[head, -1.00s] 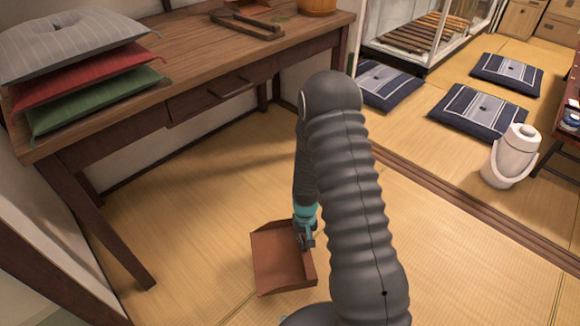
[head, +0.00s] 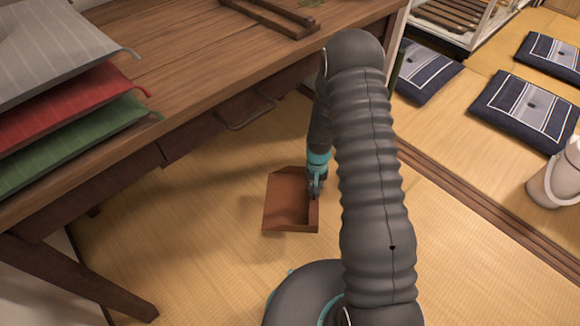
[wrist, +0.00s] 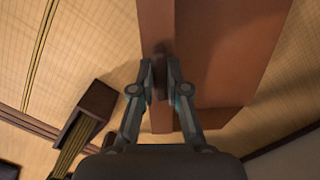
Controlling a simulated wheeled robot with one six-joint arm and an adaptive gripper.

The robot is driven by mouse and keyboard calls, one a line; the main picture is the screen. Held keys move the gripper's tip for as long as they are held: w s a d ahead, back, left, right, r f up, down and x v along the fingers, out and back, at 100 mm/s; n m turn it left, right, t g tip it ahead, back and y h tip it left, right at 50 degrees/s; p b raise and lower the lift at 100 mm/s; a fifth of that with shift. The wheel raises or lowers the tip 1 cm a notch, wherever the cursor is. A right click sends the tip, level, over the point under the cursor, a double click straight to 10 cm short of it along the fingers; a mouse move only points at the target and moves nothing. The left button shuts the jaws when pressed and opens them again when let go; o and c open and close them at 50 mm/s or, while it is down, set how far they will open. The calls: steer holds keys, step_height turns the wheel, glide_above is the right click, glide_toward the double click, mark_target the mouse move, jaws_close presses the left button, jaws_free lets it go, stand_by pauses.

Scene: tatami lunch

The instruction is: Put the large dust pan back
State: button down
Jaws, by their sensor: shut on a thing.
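The large dust pan (head: 286,204) is a brown, shallow tray with raised sides. In the head view it is held above the tatami in front of the desk, with a shadow on the mat to its left. Part of the dust pan's edge is hidden by the fingers.
A wooden desk (head: 215,60) with a drawer spans the upper left and bears stacked cushions (head: 60,110) and a wooden frame (head: 268,18). Floor cushions (head: 525,108) and a white pot (head: 556,178) are at right. The tatami (head: 190,270) at lower left is clear.

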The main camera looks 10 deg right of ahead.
steer(key=w+f+m+y+b, duration=0.15)
steer(key=w+m, duration=0.65)
steer(key=w, duration=0.8)
steer(key=shift+m+t+h, duration=0.25)
steer(key=shift+m+t, duration=0.05)
steer(key=f+b, duration=0.1)
steer(key=f, duration=0.8)
steer(key=shift+a+f, duration=0.1)
steer(key=shift+a, duration=0.1)
steer(key=shift+f, duration=0.15)
steer(key=c, duration=1.2)
jaws_free()
steer(key=r, duration=0.4)
steer(key=d+r, duration=0.1)
steer(key=r, duration=0.7)
steer(key=shift+w+d+r, duration=0.1)
steer(key=shift+w+d, duration=0.05)
steer(key=shift+w, duration=0.1)
